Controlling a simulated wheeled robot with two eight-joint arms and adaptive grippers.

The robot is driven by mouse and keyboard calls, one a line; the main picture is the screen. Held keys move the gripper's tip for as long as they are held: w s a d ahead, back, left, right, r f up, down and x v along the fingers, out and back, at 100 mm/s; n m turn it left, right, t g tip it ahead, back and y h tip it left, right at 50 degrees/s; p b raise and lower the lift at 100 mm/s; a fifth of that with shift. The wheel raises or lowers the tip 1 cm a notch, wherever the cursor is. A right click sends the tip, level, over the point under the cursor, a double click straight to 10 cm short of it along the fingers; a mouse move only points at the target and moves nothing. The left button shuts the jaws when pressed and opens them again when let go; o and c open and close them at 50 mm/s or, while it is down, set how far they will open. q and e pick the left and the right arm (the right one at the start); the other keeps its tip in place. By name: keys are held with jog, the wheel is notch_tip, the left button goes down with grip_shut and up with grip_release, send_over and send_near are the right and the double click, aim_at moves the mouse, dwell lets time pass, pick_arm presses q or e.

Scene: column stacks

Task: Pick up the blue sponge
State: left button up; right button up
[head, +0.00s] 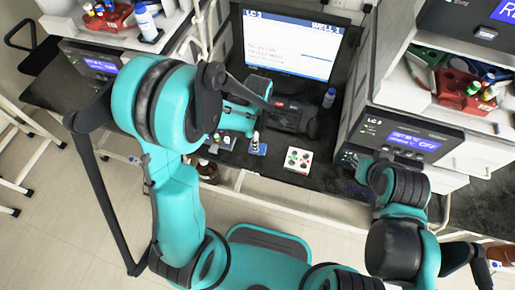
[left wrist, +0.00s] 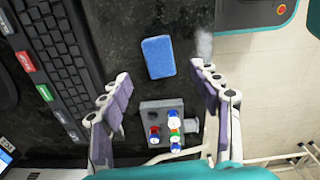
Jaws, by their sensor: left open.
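The blue sponge (left wrist: 158,57) is a flat rectangular block lying on the dark counter, ahead of my left gripper's fingertips in the left wrist view. In the head view a small blue patch (head: 259,150) near the counter's front edge appears to be the sponge, partly covered by a pale upright part. My left gripper (left wrist: 156,82) is open, its two fingers spread apart with nothing held between them. In the head view my left arm hides most of this gripper.
A grey rack with coloured caps (left wrist: 163,122) stands between the left fingers, nearer the wrist than the sponge. A keyboard (left wrist: 62,60) lies to the left. In the head view a white tray with coloured pieces (head: 298,160) sits right of the sponge; a monitor (head: 290,45) stands behind.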

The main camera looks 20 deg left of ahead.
pick_arm(q)
jog(key=shift+f, duration=0.7)
jog(key=f+b, duration=0.1)
jog(key=f, duration=0.1)
jog(key=f+b, duration=0.2)
jog(key=f, duration=0.1)
jog(key=shift+a+f, duration=0.3)
jog(key=shift+r, duration=0.15)
jog(key=c, duration=0.9)
